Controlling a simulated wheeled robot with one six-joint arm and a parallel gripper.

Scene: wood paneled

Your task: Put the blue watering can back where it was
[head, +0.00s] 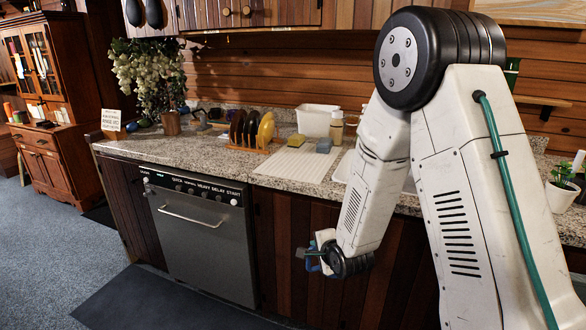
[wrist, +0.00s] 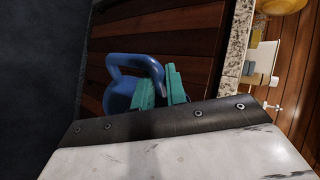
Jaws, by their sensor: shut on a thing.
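My gripper (wrist: 160,82) has teal fingers shut on the handle of the blue watering can (wrist: 122,90). In the wrist view the can hangs beyond the fingers, in front of the wooden cabinet fronts, and my fingers and wrist hide part of it. In the head view my gripper (head: 310,253) is low in front of the cabinets, below the counter edge. Only small blue parts of the can (head: 327,262) show there, mostly hidden by my wrist.
The granite counter (head: 240,160) holds a plate rack (head: 252,140), a white tub (head: 318,121), a soap bottle (head: 337,128), a ribbed drying mat (head: 297,165) and a flower plant (head: 150,78). A dishwasher (head: 200,235) stands left of my gripper. A potted plant (head: 562,190) is at right. Floor is clear at left.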

